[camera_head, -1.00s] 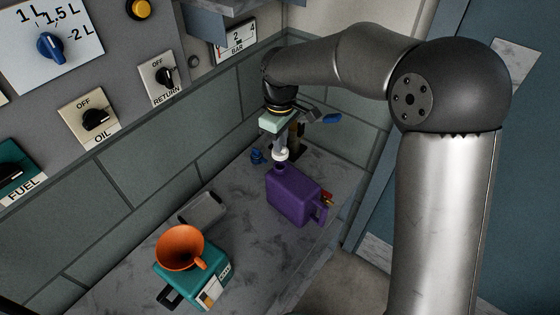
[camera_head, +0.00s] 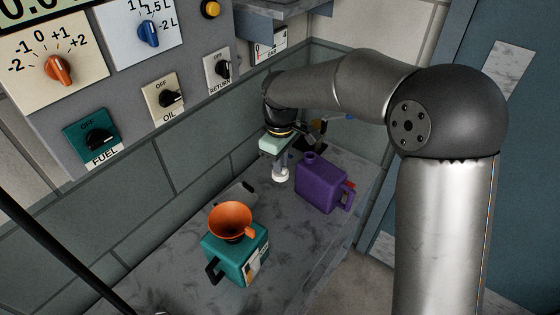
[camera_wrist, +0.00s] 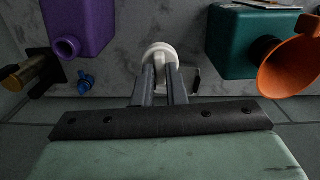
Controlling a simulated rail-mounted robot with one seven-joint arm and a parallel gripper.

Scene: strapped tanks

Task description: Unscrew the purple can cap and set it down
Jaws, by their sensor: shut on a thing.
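The purple can (camera_head: 322,185) stands upright on the grey bench, and its neck shows bare at the top left. In the wrist view the purple can (camera_wrist: 85,22) shows at the upper left with its round open mouth facing the camera. My gripper (camera_head: 280,165) points down, to the left of the can. It is shut on the white cap (camera_head: 280,175), which is clear of the can. In the wrist view the two fingers of my gripper (camera_wrist: 160,75) hold the white cap (camera_wrist: 159,52). I cannot tell how far above the bench the cap is.
A teal can (camera_head: 233,262) with an orange funnel (camera_head: 231,219) stands to the left. A small grey tray lies partly hidden behind it. A blue fitting (camera_wrist: 85,82) and a brass tap (camera_wrist: 20,74) are near the wall. Bare bench (camera_head: 285,220) lies in front of my gripper.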

